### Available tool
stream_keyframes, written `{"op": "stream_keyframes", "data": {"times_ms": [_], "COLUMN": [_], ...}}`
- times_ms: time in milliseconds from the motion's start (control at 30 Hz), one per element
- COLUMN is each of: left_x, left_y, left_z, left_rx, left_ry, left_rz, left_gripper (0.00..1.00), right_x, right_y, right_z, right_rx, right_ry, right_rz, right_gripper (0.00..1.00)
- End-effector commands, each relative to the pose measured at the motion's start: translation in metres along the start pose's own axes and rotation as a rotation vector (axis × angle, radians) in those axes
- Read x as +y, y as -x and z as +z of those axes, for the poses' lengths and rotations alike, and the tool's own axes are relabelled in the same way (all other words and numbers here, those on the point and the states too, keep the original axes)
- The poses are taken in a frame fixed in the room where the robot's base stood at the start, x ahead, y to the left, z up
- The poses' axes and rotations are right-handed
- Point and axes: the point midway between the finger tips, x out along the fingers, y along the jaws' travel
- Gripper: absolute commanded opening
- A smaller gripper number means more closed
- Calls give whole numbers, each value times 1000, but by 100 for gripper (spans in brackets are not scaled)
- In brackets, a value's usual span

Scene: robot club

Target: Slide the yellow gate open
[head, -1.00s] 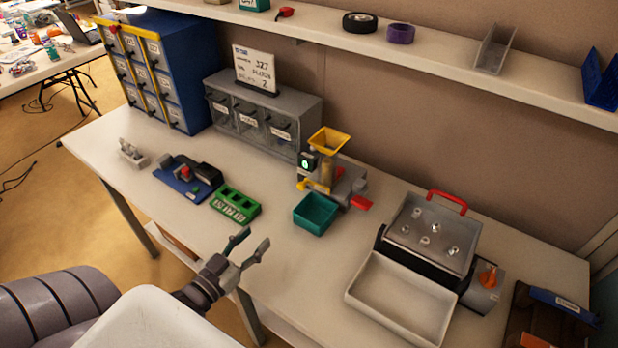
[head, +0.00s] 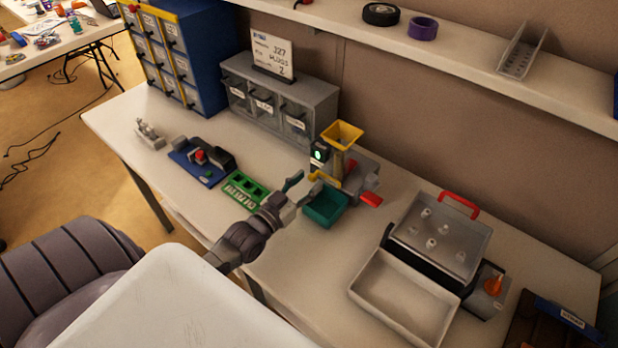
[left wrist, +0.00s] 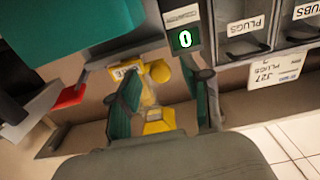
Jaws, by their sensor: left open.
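The dispenser has a yellow hopper (head: 342,133) on top and a small green-lit display (head: 320,155) on its side. The yellow gate (head: 322,177) sticks out low on its front, above the teal bin (head: 325,206). My left gripper (head: 303,188) is open and empty, its fingertips just in front of the gate. The display there reads 0. My right gripper is not in view.
A green slotted tray (head: 245,188) and a blue board (head: 200,165) lie left of the dispenser. A red tab (head: 371,199) sticks out at its right. A pale tray (head: 405,297) stands at the front right. Grey drawers (head: 280,105) stand behind.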

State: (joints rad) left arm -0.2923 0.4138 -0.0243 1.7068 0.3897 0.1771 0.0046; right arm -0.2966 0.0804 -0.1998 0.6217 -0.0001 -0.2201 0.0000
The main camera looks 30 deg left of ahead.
Motion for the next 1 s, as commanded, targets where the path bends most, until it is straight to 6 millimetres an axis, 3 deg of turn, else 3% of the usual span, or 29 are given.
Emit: {"op": "stream_keyframes", "data": {"times_ms": [133,433,733,1000], "left_x": [0,0,0,0], "left_y": [-11,-13,-13,-13], "left_z": [0,0,0,0], "left_rx": [0,-1,0,0], "left_ry": [0,0,0,0], "left_rz": [-1,0,0,0], "left_gripper": [49,49,0,0], "right_x": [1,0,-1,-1], "right_y": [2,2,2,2], "right_z": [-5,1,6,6], "right_rx": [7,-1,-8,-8], "right_ry": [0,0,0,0], "right_rz": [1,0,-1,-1], "right_gripper": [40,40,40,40]}}
